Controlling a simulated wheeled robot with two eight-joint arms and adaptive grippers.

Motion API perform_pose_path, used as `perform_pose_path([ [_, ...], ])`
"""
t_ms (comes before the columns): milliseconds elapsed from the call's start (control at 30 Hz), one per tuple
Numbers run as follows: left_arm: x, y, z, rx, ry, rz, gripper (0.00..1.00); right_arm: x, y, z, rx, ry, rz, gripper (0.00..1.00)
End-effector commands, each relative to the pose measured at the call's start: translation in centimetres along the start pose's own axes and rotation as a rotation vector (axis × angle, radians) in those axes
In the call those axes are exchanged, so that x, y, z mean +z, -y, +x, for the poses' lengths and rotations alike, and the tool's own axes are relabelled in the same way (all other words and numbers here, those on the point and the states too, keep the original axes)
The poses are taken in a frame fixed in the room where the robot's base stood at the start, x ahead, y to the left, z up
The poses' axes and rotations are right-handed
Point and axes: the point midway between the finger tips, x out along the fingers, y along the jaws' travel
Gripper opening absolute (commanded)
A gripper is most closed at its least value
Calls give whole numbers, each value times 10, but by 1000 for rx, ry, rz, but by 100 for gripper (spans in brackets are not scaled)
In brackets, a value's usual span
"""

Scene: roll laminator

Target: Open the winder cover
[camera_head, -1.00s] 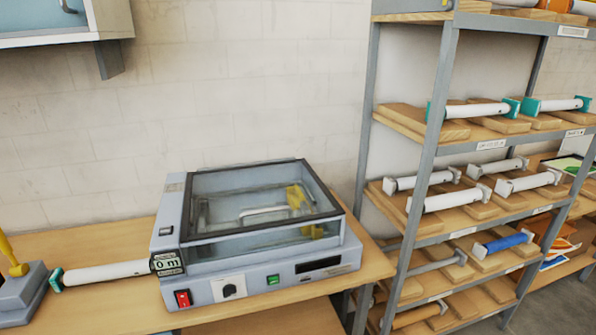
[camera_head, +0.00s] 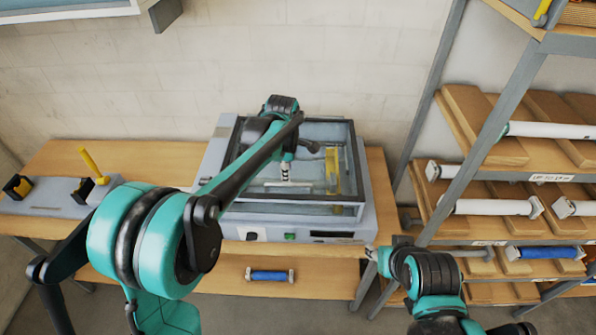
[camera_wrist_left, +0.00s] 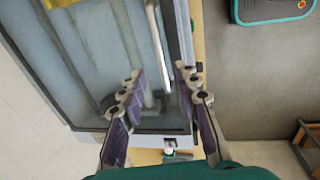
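The winder cover (camera_head: 325,131) is a clear lid with a dark frame on top of the grey laminator (camera_head: 212,160). It lies closed. A pale bar handle (camera_wrist_left: 155,40) runs along the cover in the left wrist view. My left gripper (camera_head: 286,174) is over the cover, and its arm hides part of the left side. In the left wrist view my left gripper (camera_wrist_left: 158,72) has its fingers apart, with the handle showing between them; contact cannot be made out. My right arm is at the lower right, beside the shelf; its fingers are not clear.
A shelf rack (camera_head: 485,140) with several rolls stands close on the right. A grey stand with a yellow lever (camera_head: 92,160) is on the wooden table (camera_head: 120,153) at left. A blue roll (camera_head: 270,275) lies on the lower shelf. A wall cabinet overhangs at upper left.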

Motion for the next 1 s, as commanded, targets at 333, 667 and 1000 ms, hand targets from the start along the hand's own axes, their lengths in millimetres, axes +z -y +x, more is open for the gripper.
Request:
perform_pose_path([
  [333,0,0,55,1,0,2,32,-1,0,-1,0,0,0,40],
  [667,0,1,67,1,0,3,32,-1,0,-2,0,0,0,40],
  [1000,0,0,67,1,0,3,0,-1,0,-2,0,0,0,40],
])
